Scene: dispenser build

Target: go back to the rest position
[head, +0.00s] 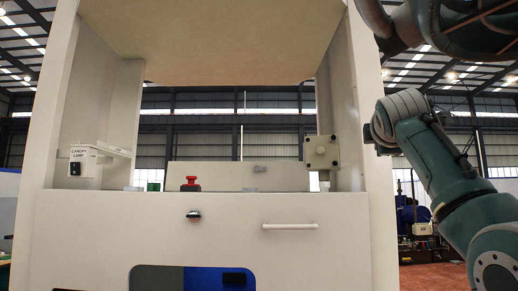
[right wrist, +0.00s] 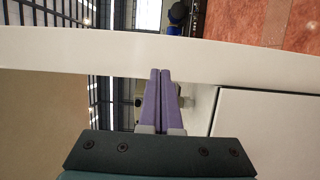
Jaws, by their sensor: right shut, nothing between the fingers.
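My right gripper (right wrist: 162,72) shows in the right wrist view with its two purple fingers together and nothing between them. The fingers point at a pale panel edge of the dispenser; whether they touch it I cannot tell. In the head view my right arm is at the right, its wrist beside the right post of the white dispenser cabinet (head: 120,235). Its fingers cannot be made out there. My left gripper is not in view.
Blue machinery (head: 412,215) stands on the red floor behind, at the right.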

